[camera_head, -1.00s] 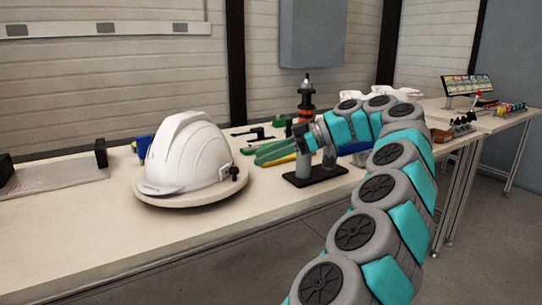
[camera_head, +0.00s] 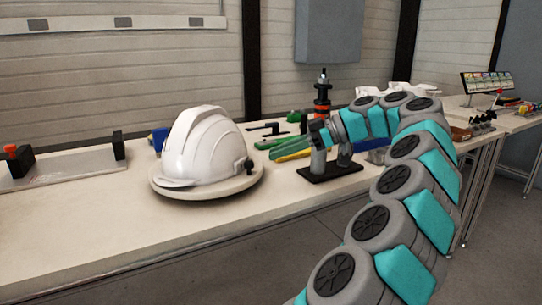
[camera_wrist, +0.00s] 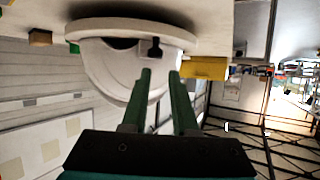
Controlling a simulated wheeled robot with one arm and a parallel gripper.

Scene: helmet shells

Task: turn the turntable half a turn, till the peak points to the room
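A white helmet shell (camera_head: 205,150) sits on a round, pale turntable (camera_head: 213,192) on the bench. Its peak (camera_head: 170,183) points to the left and slightly toward the front in the head view. A black knob (camera_head: 249,168) stands at the turntable's right side. My gripper (camera_head: 273,150) is to the right of the turntable, its green fingers pointing left toward it, apart from it. In the wrist view the picture is upside down: the two green fingers (camera_wrist: 160,72) are parted and empty, with the knob (camera_wrist: 154,47) beyond the gap and the turntable (camera_wrist: 120,24) above.
Green and black tools (camera_head: 270,130) lie behind the gripper. A blue object (camera_head: 160,138) stands behind the helmet. A plate with black end blocks (camera_head: 65,172) is at left. The bench's front left is clear.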

